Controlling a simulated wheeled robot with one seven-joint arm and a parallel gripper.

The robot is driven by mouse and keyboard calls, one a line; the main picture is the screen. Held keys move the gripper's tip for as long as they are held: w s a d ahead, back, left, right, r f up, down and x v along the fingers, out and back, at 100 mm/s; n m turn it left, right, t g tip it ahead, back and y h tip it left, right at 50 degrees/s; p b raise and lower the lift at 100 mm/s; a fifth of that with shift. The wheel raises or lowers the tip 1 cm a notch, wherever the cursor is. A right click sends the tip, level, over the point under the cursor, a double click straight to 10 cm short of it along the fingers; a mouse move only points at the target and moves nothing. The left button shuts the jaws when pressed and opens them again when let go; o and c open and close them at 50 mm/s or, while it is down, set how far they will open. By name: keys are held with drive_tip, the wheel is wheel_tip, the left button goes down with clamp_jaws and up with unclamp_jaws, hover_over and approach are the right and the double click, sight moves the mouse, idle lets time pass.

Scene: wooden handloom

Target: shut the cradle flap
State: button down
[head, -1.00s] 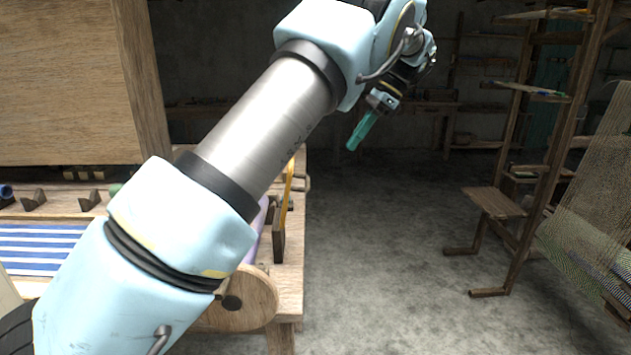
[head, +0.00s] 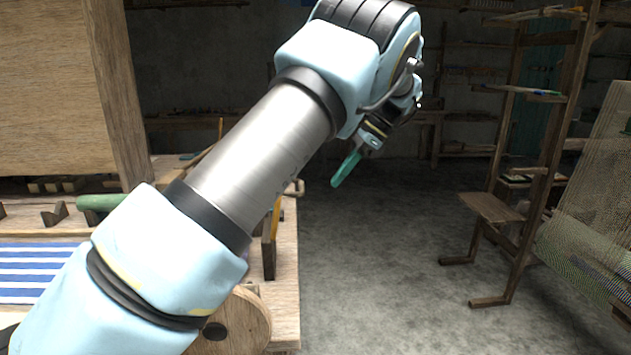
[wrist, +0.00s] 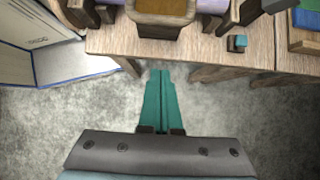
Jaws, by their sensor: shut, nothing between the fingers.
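My gripper (head: 347,168) has teal fingers pressed together and empty. In the head view it hangs over the floor, right of the loom's wooden end. In the wrist view my gripper (wrist: 161,78) points at the edge of the wooden frame, with floor around the fingers. Just beyond the tips is a brown wooden piece with an amber face (wrist: 165,8), which looks like the cradle flap; it is apart from the fingers. In the head view a narrow yellow and dark brown upright part (head: 272,235) stands at the loom's end, partly behind my arm. How far the flap is open I cannot tell.
A lavender roll (wrist: 212,5) lies by the amber piece. Blue-striped cloth (head: 38,272), a green roll (head: 100,202) and a round wooden disc (head: 240,322) are on the loom. Open floor (head: 375,270) lies to the right.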

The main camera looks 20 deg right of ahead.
drive_tip(key=shift+w+a+f+p, duration=0.25)
drive_tip(key=shift+w+a+p, duration=0.05)
drive_tip(key=shift+a, duration=0.6)
drive_tip(key=shift+w+a+f+p, duration=0.25)
drive_tip(key=shift+a+p, duration=0.1)
drive_tip(key=shift+a, duration=0.6)
drive_tip(key=shift+w+a+f+p, duration=0.2)
drive_tip(key=shift+w+a+p, duration=0.1)
drive_tip(key=shift+a, duration=0.6)
drive_tip(key=shift+w+a+r+h, duration=0.1)
drive_tip(key=shift+a+r+h, duration=0.25)
drive_tip(key=shift+r+h, duration=0.05)
